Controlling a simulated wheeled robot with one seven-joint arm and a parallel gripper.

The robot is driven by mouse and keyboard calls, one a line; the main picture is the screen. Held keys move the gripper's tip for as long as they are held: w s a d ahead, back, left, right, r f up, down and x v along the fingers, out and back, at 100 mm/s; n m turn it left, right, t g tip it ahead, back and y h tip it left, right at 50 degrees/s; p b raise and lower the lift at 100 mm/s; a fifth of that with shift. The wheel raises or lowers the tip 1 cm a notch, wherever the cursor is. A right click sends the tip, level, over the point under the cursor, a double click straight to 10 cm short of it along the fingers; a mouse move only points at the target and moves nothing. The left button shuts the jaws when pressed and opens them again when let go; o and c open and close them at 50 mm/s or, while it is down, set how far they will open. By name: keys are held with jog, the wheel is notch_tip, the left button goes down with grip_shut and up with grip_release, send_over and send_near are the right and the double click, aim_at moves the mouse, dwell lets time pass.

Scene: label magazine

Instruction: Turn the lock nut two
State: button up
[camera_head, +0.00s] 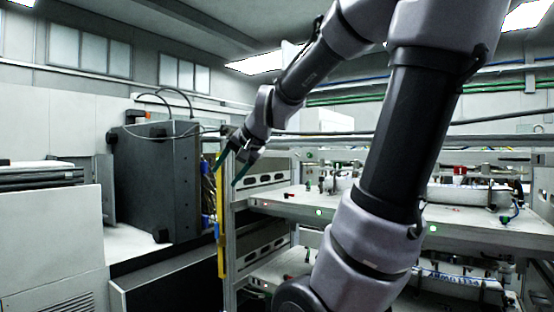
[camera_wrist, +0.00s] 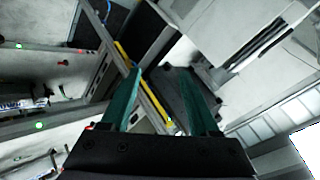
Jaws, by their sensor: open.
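My gripper (camera_head: 225,177) is open and empty, with its two green fingers apart in the air beside the left end of the metal rack. In the wrist view my gripper (camera_wrist: 160,72) shows both green fingers spread, with nothing between them but background. A yellow strip (camera_head: 221,230) runs upright on the rack's left end, just below the fingers. It also shows beyond the fingers in the wrist view (camera_wrist: 156,96). I cannot pick out lock nut two in either view; the parts on the rack are too small to tell apart.
The metal rack's upper shelf (camera_head: 285,205) carries several small fittings, a red part (camera_head: 459,171) and a white rounded part (camera_head: 455,194). A dark cabinet (camera_head: 155,185) with cables stands left of the rack. My arm hides part of the shelves. A white cabinet (camera_head: 50,245) stands far left.

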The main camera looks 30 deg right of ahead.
jog(key=w+d+f+m+t+h, duration=0.1)
jog(key=w+d+m+h, duration=0.3)
jog(key=w, duration=0.7)
jog(key=m+g+h, duration=0.6)
jog(key=m+h, duration=0.5)
jog(key=h, duration=0.9)
send_near(298, 155)
jog(key=x, duration=0.8)
jog(key=shift+w, duration=0.4)
grip_shut()
